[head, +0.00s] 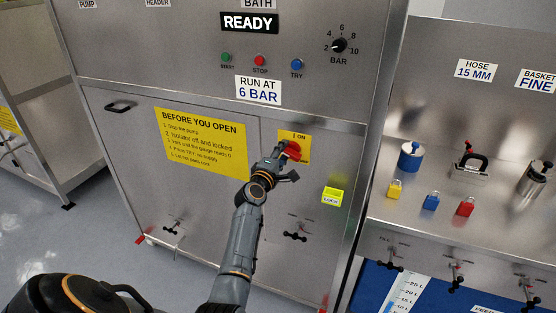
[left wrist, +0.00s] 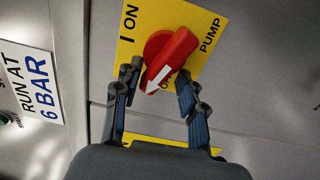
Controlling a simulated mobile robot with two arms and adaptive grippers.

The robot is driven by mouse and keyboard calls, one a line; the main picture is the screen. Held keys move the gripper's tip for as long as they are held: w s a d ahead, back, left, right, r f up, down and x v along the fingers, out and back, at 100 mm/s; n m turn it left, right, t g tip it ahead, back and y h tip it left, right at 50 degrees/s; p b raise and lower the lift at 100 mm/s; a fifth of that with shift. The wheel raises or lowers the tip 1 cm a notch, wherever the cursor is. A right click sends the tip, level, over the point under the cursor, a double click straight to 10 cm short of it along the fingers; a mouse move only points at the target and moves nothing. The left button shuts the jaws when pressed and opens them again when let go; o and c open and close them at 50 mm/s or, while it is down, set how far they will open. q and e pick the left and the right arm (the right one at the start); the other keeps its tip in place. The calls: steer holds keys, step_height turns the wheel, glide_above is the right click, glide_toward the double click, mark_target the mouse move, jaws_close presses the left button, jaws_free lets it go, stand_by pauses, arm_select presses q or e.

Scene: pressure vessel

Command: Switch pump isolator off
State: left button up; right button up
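The pump isolator is a red rotary knob (left wrist: 170,58) on a yellow plate (left wrist: 133,42) with "I ON", "PUMP" and a partly hidden "O" marking. Its white arrow points down-left in the left wrist view. In the head view the red knob (head: 292,150) shows at the top of the cabinet's right door, partly hidden by my gripper. My left gripper (left wrist: 160,85) is open, with one finger on each side of the knob's lower end. I cannot tell whether the fingers touch it. My right gripper is not in view.
A yellow "BEFORE YOU OPEN" sign (head: 200,140) is left of the knob. Push buttons (head: 260,61) and a "RUN AT 6 BAR" label (head: 258,90) are above. Padlocks (head: 431,201) stand on the right bench.

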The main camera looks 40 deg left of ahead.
arm_select(q)
steer(key=v, duration=1.2)
